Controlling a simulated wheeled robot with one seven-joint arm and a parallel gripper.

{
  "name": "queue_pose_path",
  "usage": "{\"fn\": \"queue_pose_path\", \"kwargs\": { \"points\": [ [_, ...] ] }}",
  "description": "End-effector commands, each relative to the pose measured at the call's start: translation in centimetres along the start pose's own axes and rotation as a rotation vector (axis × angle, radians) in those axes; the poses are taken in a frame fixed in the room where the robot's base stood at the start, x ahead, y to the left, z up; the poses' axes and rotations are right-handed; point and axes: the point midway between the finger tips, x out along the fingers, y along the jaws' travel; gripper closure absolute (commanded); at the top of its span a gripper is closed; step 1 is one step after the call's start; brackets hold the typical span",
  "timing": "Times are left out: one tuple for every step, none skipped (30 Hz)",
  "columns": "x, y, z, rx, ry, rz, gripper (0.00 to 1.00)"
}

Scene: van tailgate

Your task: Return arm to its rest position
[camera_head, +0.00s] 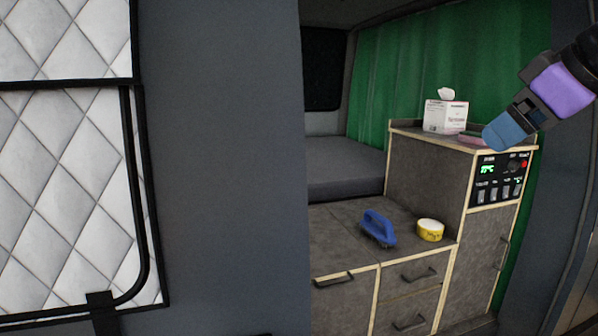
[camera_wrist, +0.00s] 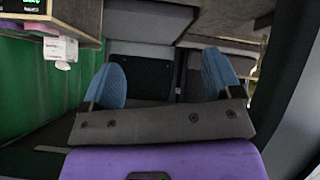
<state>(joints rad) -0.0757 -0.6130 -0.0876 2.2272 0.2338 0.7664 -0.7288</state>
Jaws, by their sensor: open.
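My gripper (camera_head: 498,137) is at the right in the head view, raised in front of the upper cabinet with the control panel. It has blue fingertips and a purple body. In the wrist view my gripper (camera_wrist: 165,80) has its two blue fingers spread apart with nothing between them. The wrist view is turned over, with the cabinet at the top left. My arm enters the head view from the right edge.
A tissue box (camera_head: 446,116) stands on the upper cabinet (camera_head: 425,136). A blue brush (camera_head: 378,228) and a yellow roll (camera_head: 430,230) lie on the lower counter (camera_head: 335,222). A grey door panel (camera_head: 220,170) fills the left middle. A green curtain (camera_head: 400,75) hangs behind.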

Motion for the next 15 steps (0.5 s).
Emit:
{"fn": "queue_pose_path", "kwargs": {
  "points": [
    [0.4,-1.1,2.5,0.072,-0.051,-0.002,0.16],
    [0.7,-1.7,3.9,0.121,-0.084,0.0,0.16],
    [1.0,-2.4,5.7,0.185,-0.126,0.005,0.16],
    [1.2,-3.0,7.0,0.231,-0.156,0.01,0.16],
    [1.3,-3.5,8.3,0.275,-0.185,0.018,0.16],
    [1.5,-4.0,9.8,0.33,-0.22,0.029,0.16],
    [1.6,-4.5,10.9,0.367,-0.244,0.038,0.16],
    [1.8,-4.8,11.9,0.401,-0.267,0.048,0.16],
    [1.9,-5.3,13.1,0.441,-0.291,0.061,0.16],
    [2.0,-5.5,13.8,0.467,-0.307,0.07,0.16],
    [2.0,-5.8,14.4,0.489,-0.322,0.078,0.16],
    [2.1,-6.0,15.1,0.514,-0.337,0.087,0.16],
    [2.1,-6.2,15.5,0.529,-0.344,0.093,0.16],
    [2.1,-6.2,15.8,0.539,-0.351,0.098,0.16],
    [2.2,-6.3,16.1,0.55,-0.357,0.103,0.16]
  ]
}}
